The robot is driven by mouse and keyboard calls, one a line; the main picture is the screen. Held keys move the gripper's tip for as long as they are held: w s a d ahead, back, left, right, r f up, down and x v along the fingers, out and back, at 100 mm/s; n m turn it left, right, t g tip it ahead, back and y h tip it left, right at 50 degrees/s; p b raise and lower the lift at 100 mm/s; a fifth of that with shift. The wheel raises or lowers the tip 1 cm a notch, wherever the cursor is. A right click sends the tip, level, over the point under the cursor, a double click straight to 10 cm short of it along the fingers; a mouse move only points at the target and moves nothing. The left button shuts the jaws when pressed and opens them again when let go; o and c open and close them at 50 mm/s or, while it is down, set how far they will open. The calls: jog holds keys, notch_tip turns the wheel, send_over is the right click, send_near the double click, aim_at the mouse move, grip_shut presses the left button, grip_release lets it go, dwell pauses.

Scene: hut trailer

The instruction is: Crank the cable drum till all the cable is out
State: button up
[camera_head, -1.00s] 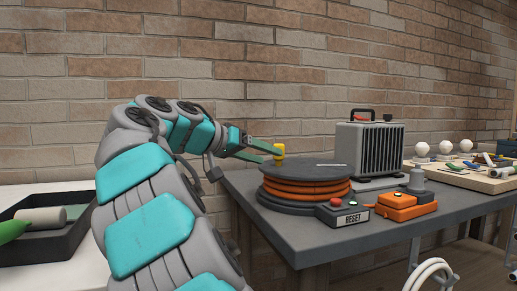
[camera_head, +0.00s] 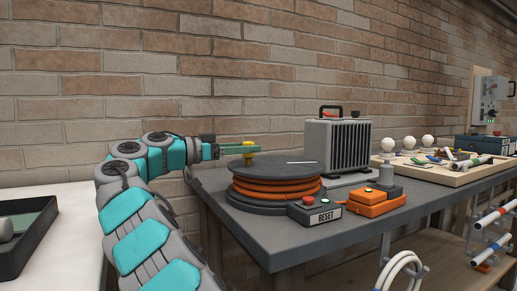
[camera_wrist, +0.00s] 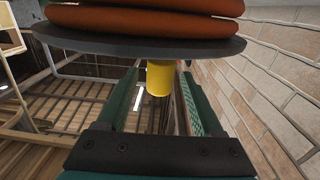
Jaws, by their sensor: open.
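The cable drum (camera_head: 275,169) lies flat near the table's front left in the head view, with a dark top disc and orange cable (camera_head: 278,190) wound beneath it. A yellow crank knob (camera_head: 248,160) stands upright at the left part of the disc. My gripper (camera_head: 250,148) reaches in level from the left at the knob. In the wrist view the drum appears upside down at the top. The yellow knob (camera_wrist: 160,79) is between the two green fingers there, with gaps visible beside it. The fingers are open; their contact with the knob cannot be told.
A box with a red button and RESET label (camera_head: 318,211) sits before the drum. An orange device (camera_head: 373,205) is to its right, and a grey finned unit (camera_head: 338,146) behind. A brick wall (camera_head: 150,80) closes off the back. A white surface (camera_head: 62,235) is at left.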

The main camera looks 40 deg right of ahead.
aim_at(259, 163)
jog(key=x, duration=0.4)
jog(key=shift+d, duration=0.1)
jog(key=shift+c, duration=0.2)
grip_shut()
dwell(1.1)
